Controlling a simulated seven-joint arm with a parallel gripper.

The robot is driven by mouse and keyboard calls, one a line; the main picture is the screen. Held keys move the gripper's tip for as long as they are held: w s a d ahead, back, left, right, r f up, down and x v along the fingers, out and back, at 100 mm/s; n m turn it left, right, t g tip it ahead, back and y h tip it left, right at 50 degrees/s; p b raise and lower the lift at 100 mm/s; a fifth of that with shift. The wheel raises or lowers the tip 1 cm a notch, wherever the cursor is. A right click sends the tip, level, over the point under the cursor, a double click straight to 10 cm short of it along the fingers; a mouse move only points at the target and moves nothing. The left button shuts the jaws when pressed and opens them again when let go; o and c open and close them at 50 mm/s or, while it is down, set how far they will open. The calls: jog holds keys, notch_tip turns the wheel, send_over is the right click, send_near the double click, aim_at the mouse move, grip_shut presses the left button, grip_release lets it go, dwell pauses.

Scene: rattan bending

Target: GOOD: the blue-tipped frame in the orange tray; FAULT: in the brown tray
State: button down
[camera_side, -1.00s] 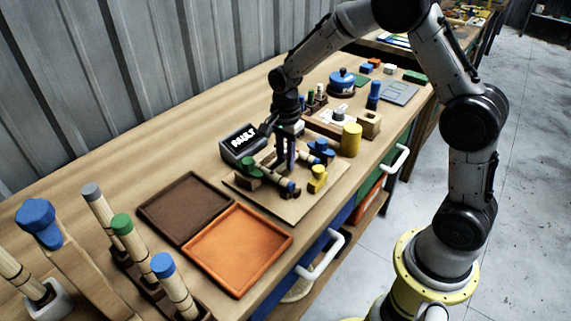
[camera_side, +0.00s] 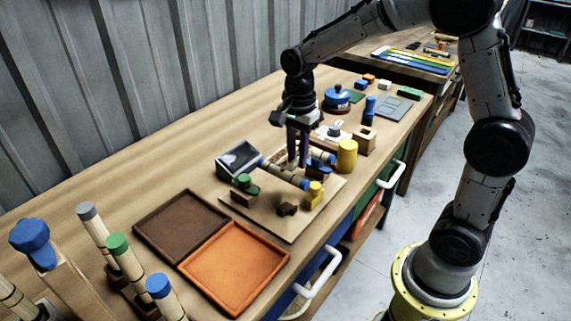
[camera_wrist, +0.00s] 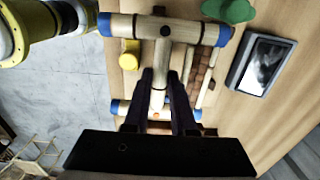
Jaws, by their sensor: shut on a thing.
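My gripper (camera_side: 297,163) is shut on the middle bar of the blue-tipped frame (camera_side: 285,174), over the wooden board (camera_side: 265,222). In the wrist view the frame (camera_wrist: 158,80) looks H-shaped, with pale cane bars and blue ends on both crosspieces. The fingers (camera_wrist: 162,88) sit on either side of its middle bar. The frame seems held above the board; its exact height is hard to tell. The orange tray (camera_side: 235,265) and brown tray (camera_side: 180,225) are empty, left of the board. The display (camera_side: 238,158) shows a greyish picture, with no readable word.
A green-topped block (camera_side: 244,185), a yellow block (camera_side: 315,193) and a brown block (camera_side: 287,209) stand on the board. A yellow cylinder (camera_side: 347,156) is to its right. Upright canes with coloured caps (camera_side: 122,252) stand at the front left.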

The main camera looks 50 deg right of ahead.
jog(key=s+r, duration=0.4)
jog(key=s, duration=0.5)
jog(key=w+r, duration=0.1)
jog(key=w, duration=0.2)
jog(key=w+a+r+m, duration=0.1)
jog(key=w+r, duration=0.1)
jog(key=w, duration=0.1)
jog(key=w+a+r+m, duration=0.1)
jog(key=w, duration=0.2)
jog(key=shift+w+a+r, duration=0.25)
jog(key=shift+w+r, duration=0.05)
jog(key=shift+r, duration=0.05)
jog(key=w+a, duration=0.6)
jog(key=w, duration=0.3)
jog(key=n, duration=0.2)
send_near(182, 225)
jog(key=shift+f, duration=3.15)
jog(key=shift+f, duration=0.2)
